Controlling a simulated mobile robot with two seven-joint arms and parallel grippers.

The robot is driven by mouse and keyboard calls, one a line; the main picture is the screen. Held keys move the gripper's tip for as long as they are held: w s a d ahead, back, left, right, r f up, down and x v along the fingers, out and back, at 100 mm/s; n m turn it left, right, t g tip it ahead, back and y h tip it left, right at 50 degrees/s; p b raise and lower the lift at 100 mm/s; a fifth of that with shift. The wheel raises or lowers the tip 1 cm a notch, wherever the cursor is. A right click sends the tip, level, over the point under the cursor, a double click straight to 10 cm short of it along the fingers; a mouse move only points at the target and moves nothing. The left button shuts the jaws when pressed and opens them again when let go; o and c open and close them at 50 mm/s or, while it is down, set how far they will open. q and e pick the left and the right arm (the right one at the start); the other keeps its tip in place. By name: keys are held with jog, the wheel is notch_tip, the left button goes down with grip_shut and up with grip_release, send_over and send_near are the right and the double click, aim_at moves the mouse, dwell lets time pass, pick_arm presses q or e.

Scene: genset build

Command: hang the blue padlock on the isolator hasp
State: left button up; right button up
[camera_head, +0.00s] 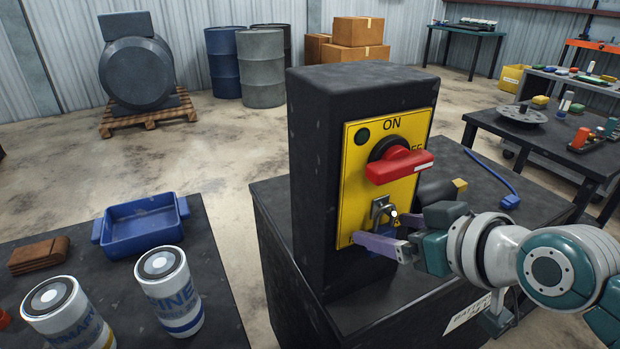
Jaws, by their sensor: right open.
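The isolator is a tall dark box (320,170) with a yellow front plate (357,160) and a red rotary handle (398,166) below the word ON. The grey metal hasp (380,207) sits low on the plate. My right gripper (389,229) reaches in from the right, its fingers open just in front of and below the hasp. A small blue patch, seemingly the blue padlock (386,222), shows at the hasp between the fingers; most of it is hidden. I cannot tell whether its shackle passes through the hasp. My left gripper is out of view.
The isolator stands on a dark cabinet (275,215); a blue cable end (510,202) lies on its right. At left, a dark table (215,290) holds a blue tray (143,241), two cans (170,290) and a brown block (39,256). A table (480,125) with parts stands at right.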

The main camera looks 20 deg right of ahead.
jog(key=s+a+r+n+g+p, duration=0.1)
jog(key=s+a+r+g+p, duration=0.25)
jog(key=s, duration=0.65)
jog(key=s+a+r+g+p, duration=0.2)
jog(key=s+a+r+g, duration=0.15)
jog(key=s, duration=0.75)
notch_tip(320, 180, up, 38)
jog(key=s+g+p, duration=0.1)
jog(key=p, duration=3.6)
jog(key=shift+d+f+h+p, duration=0.2)
jog(key=shift+d+h+p, duration=0.1)
jog(key=shift+d, duration=0.15)
